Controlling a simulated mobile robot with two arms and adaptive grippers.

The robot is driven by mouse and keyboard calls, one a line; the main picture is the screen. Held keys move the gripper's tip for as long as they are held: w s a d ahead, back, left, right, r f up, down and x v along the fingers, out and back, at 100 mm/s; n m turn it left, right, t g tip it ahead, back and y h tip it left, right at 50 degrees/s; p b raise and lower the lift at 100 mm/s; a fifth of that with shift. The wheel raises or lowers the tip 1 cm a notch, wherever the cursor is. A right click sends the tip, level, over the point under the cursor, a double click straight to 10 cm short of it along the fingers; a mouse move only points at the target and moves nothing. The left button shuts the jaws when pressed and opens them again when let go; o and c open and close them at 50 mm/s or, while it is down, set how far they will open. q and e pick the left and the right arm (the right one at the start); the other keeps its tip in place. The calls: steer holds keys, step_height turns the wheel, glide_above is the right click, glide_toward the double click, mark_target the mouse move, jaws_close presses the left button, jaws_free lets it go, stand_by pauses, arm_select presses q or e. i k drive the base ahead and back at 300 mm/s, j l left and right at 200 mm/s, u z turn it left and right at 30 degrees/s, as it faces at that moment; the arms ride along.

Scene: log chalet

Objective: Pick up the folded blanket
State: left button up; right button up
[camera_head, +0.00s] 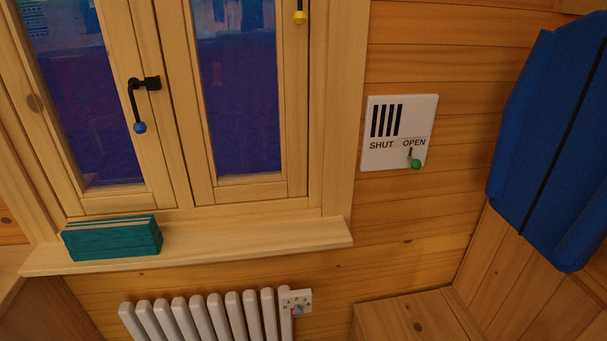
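I see nothing that I can clearly tell as a folded blanket. A teal, block-shaped item (112,240) with pale stripes along its top lies on the left part of the windowsill; I cannot tell whether it is folded cloth. A large blue padded-looking item (545,130) with a dark line down it is at the upper right against the wood wall, partly cut off by the frame edge. Neither of my grippers is in view.
The wooden windowsill (250,238) is clear right of the teal item. A window handle (137,105) juts out above it. A white radiator (205,318) stands below. A wall panel (399,132) is marked SHUT and OPEN. A wooden ledge (415,318) is at lower right.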

mark_target(134, 236)
steer(key=u, duration=1.25)
